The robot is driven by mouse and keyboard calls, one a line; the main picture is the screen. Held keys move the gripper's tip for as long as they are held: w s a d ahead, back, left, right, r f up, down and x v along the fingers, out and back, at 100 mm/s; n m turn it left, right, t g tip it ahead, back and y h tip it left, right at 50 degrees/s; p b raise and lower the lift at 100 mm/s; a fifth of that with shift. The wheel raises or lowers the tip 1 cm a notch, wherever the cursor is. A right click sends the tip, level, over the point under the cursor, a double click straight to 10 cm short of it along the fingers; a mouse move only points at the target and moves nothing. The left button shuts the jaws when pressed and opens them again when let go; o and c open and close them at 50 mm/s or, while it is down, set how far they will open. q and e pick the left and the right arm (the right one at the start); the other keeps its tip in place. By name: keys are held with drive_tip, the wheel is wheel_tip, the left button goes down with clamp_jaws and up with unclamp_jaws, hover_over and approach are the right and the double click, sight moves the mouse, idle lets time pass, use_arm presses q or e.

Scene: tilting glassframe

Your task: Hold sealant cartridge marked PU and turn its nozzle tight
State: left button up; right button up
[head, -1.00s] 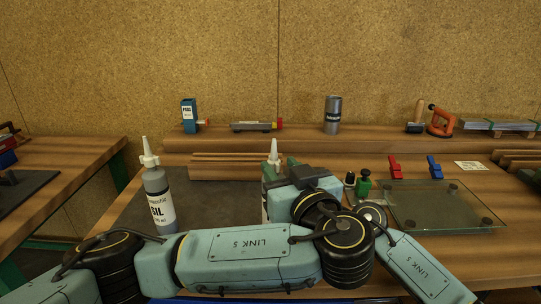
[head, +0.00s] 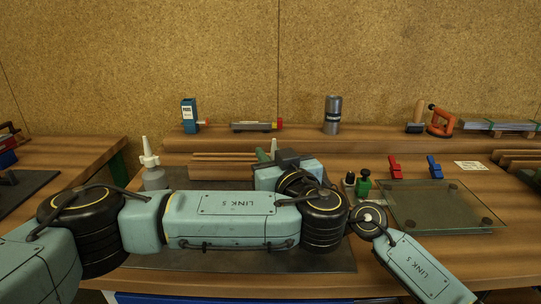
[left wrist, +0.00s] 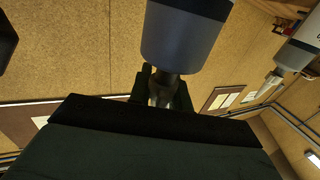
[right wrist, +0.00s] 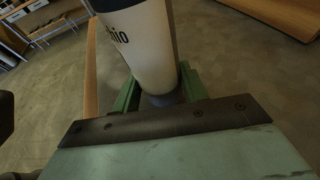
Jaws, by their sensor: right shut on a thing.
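A cartridge stands mid-bench behind my left arm; only its pale nozzle tip (head: 274,145) shows in the head view. My left gripper (head: 268,156) is at its nozzle. In the left wrist view the open fingers (left wrist: 161,92) stand either side of the nozzle, below the grey cartridge body (left wrist: 180,42); contact is unclear. In the right wrist view my right gripper (right wrist: 160,97) is shut on the cartridge's lower end, under its white label (right wrist: 140,45). Only "hio" is legible; the PU mark is not visible. The right gripper is hidden in the head view.
Another cartridge with a white nozzle, SIL (head: 154,177), stands at left, close behind my left forearm. A glass plate (head: 435,205) lies at right, with red (head: 395,167) and blue (head: 434,167) clamps behind it. Small green and black bottles (head: 363,185) stand near my wrist.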

use_arm(q)
clamp_jaws()
drive_tip(key=shift+s+d+f+m+h, duration=0.15)
drive_tip(key=shift+d+m+h, duration=0.1)
drive_tip(key=shift+d+h, duration=0.25)
drive_tip(key=shift+s+d+f+m+h, duration=0.15)
drive_tip(key=shift+d+m+h, duration=0.1)
drive_tip(key=shift+d+h, duration=0.2)
drive_tip(key=shift+w+a+m+h, duration=0.15)
drive_tip(key=shift+a+m+h, duration=0.15)
drive_tip(key=shift+h, duration=0.15)
drive_tip(key=shift+w+a+r+m+t+h, duration=0.1)
drive_tip(key=shift+w+a+m+t+h, duration=0.1)
drive_tip(key=shift+a+m+t+h, duration=0.35)
drive_tip(key=shift+d+m+h, duration=0.1)
drive_tip(key=shift+m+h, duration=0.25)
drive_tip(key=shift+h, duration=0.3)
drive_tip(key=shift+d+r+m+h, duration=0.15)
drive_tip(key=shift+m+h, duration=0.75)
drive_tip(key=shift+h, duration=0.5)
